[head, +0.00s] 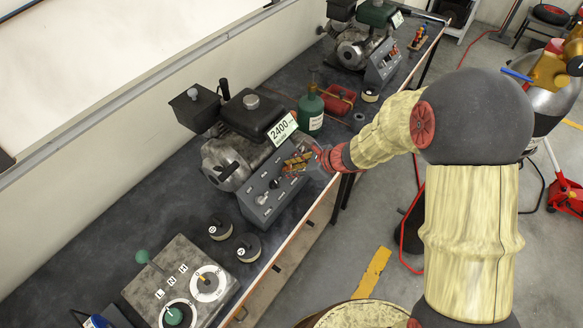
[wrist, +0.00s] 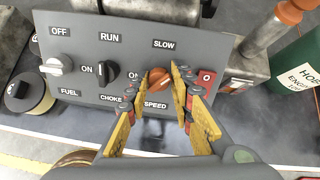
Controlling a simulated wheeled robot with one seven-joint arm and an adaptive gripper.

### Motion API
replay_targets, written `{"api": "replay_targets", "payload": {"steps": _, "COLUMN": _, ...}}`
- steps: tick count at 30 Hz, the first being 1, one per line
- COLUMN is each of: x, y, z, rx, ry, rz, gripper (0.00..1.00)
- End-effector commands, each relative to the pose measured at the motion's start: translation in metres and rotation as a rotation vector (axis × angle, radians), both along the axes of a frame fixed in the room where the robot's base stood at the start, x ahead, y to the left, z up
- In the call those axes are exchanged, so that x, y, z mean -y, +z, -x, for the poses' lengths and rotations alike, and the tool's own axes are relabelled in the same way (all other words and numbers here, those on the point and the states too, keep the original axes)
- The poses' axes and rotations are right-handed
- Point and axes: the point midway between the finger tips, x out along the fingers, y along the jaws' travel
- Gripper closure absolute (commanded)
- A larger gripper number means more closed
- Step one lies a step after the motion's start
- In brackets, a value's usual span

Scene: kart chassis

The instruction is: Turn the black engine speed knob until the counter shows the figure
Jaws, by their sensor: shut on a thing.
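A grey control panel (head: 250,208) fronts an engine on the bench; it also shows in the wrist view (wrist: 130,30). In the wrist view, a round knob (wrist: 158,80) sits between the labels SLOW and SPEED. It looks orange-brown there, not black. My gripper (wrist: 166,77) has its yellow-padded fingers on both sides of this knob, shut on it. In the head view my gripper (head: 300,163) is at the panel's right end and hides the knob. A white plate (head: 281,129) above the panel reads 2400, with smaller lettering below. No other counter figure is readable.
Left of the speed knob are a black choke knob (wrist: 106,72) and a pale fuel knob (wrist: 58,64). A red button block (wrist: 205,78) sits close right of my fingers. A green bottle (head: 310,112) stands behind the panel's right end. A lever box (head: 150,285) lies at front left.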

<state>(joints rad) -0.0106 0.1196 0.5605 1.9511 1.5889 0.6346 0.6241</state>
Motion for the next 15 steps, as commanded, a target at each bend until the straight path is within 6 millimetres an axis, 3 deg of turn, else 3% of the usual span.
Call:
{"api": "replay_targets", "payload": {"steps": 7, "x": -0.0002, "y": -0.0018, "z": 0.0022, "rx": -0.016, "ry": -0.013, "rz": -0.009, "gripper": 1.00}}
{"api": "replay_targets", "payload": {"steps": 8, "x": -0.0002, "y": -0.0019, "z": 0.0022, "rx": -0.016, "ry": -0.013, "rz": -0.009, "gripper": 0.76}}
{"api": "replay_targets", "payload": {"steps": 15, "x": -0.0002, "y": -0.0013, "z": 0.0015, "rx": -0.015, "ry": -0.013, "rz": -0.008, "gripper": 0.63}}
